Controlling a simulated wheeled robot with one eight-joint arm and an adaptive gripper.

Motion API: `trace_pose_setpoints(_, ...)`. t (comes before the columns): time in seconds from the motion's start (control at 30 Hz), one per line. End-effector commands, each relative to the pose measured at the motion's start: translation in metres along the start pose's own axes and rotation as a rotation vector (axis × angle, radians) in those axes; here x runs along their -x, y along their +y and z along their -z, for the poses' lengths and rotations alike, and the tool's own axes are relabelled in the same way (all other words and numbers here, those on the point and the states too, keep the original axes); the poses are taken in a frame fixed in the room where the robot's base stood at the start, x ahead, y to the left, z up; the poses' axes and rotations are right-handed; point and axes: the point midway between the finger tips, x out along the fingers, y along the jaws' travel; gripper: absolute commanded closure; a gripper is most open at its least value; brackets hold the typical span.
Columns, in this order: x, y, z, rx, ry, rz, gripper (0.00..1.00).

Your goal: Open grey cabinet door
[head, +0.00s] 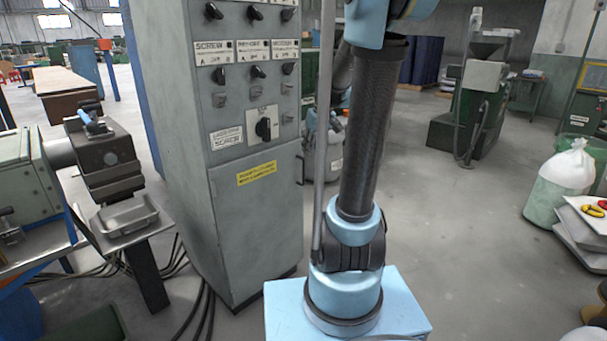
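The grey cabinet (254,228) stands upright just left of my arm. Its upper panel carries several dark rotary knobs, small labels and a larger switch. Its lower front is a plain grey panel with a yellow label (257,173) near the top, and it looks shut. A small dark handle-like piece (300,169) shows at the cabinet's right edge; I cannot tell whether it belongs to the door. My arm rises from its pale blue base in front and to the right of the cabinet. My gripper is outside the frame.
A machine with a grey metal tray (124,218) stands close to the cabinet's left. Black cables (203,312) lie on the floor beside it. A green machine (480,115) and a white sack (567,170) stand at the right. The floor between my arm and the sack is clear.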

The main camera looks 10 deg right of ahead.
Motion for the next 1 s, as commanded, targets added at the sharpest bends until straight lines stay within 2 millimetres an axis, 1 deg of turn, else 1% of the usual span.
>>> trace_pose_setpoints(0.03,-0.005,0.009,0.014,0.011,0.008,0.002,0.69)
trace_pose_setpoints(0.1,-0.013,0.018,0.03,0.031,0.018,0.005,0.69)
trace_pose_setpoints(0.2,-0.022,0.03,0.048,0.052,0.03,0.009,0.69)
trace_pose_setpoints(0.33,-0.032,0.041,0.064,0.073,0.042,0.012,0.69)
trace_pose_setpoints(0.5,-0.039,0.047,0.072,0.085,0.048,0.013,0.69)
trace_pose_setpoints(0.67,-0.05,0.047,0.073,0.087,0.049,0.013,0.69)
trace_pose_setpoints(1.0,-0.094,0.045,0.075,0.087,0.049,0.014,0.69)
